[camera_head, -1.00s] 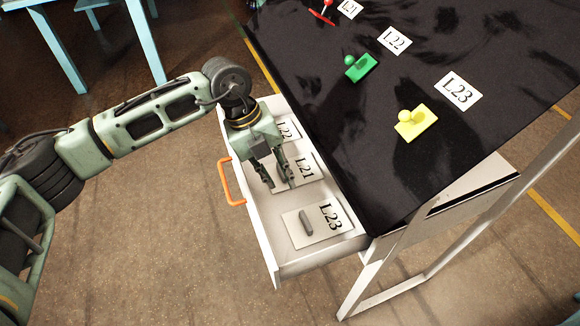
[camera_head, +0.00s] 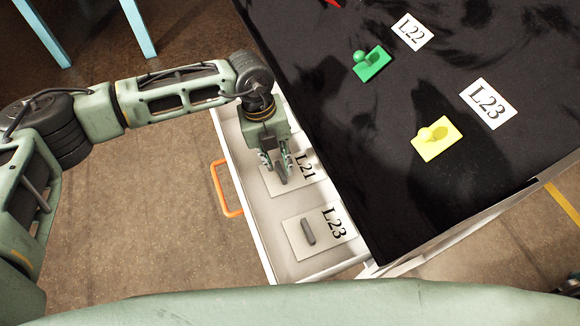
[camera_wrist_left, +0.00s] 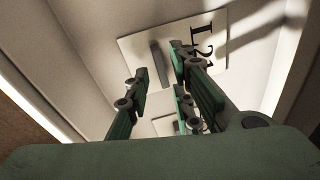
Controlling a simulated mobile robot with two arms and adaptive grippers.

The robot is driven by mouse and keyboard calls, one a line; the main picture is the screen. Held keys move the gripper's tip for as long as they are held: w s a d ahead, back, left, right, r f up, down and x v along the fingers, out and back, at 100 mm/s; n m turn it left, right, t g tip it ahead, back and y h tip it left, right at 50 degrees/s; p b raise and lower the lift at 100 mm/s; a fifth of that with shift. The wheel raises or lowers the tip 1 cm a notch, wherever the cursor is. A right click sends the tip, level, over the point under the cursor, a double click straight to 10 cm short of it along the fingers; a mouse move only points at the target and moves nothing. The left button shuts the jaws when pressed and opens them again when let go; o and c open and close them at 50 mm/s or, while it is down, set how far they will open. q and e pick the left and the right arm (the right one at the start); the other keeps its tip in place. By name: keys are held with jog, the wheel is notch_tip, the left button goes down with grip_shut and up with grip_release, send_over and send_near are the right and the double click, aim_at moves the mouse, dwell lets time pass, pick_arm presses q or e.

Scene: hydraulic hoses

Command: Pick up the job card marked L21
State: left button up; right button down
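The white job card L21 (camera_head: 303,172) lies flat in the open drawer, partly covered by my left gripper (camera_head: 275,174). The gripper points down over this card with its fingers apart. In the left wrist view the fingers (camera_wrist_left: 160,85) stand apart with a gap between them. My right gripper is out of view.
Card L23 (camera_head: 335,247) with its grey handle lies nearer in the drawer (camera_head: 284,268). The drawer has an orange handle (camera_head: 220,189). On the black tabletop (camera_head: 400,196) are a green piece (camera_head: 371,64), a yellow piece (camera_head: 437,139) and labels L22 (camera_head: 412,31) and L23 (camera_head: 488,104).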

aim_at(280, 169)
pick_arm(q)
jog(key=shift+s+d+f, duration=0.1)
jog(key=shift+d+f, duration=0.05)
jog(key=shift+f, duration=0.45)
jog(key=shift+s+d+f, duration=0.1)
jog(key=shift+f, duration=0.5)
jog(key=shift+w+d+f+p, duration=0.1)
jog(key=shift+f+p, duration=0.2)
jog(key=shift+f, duration=0.15)
jog(key=shift+c, duration=0.2)
grip_shut()
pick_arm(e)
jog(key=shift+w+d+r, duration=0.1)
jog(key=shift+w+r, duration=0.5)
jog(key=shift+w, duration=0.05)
